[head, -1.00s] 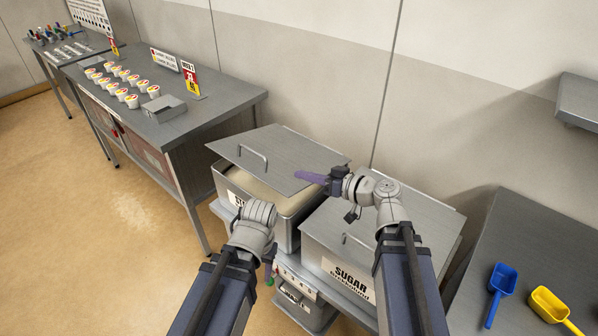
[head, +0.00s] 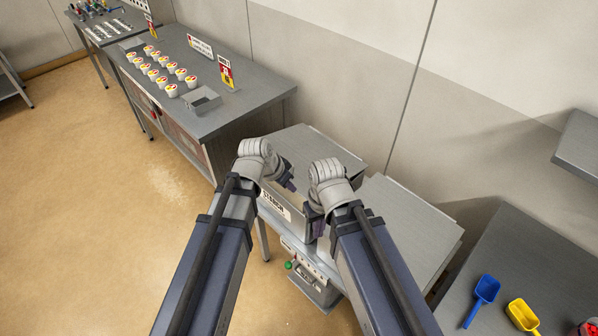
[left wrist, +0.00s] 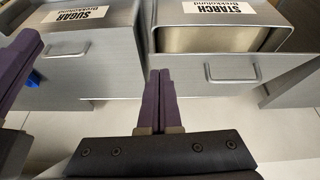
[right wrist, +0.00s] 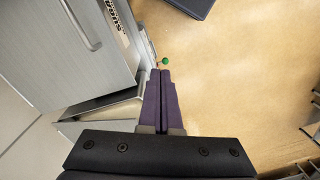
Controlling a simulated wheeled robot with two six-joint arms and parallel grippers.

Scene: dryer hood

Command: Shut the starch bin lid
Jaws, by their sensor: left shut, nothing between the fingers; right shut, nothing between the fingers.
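The starch bin (head: 273,205) stands left of the sugar bin, its label partly hidden by my left wrist. Its grey lid (head: 318,147) lies over the top; its handle (left wrist: 232,72) shows in the left wrist view. There a pale gap shows between the labelled wall (left wrist: 235,10) and the lid, so the lid does not cover the front. My left gripper (head: 289,184) is shut and empty, above the bins and apart from the handle. My right gripper (head: 319,228) is shut and empty, lower, near the front of the bins.
The sugar bin (head: 415,225) has its lid on. A bench with several cups (head: 160,72) stands at the back left. A right-hand table holds a blue scoop (head: 483,298) and a yellow scoop (head: 522,316). A green knob (head: 288,265) is below the bins. Floor at left is clear.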

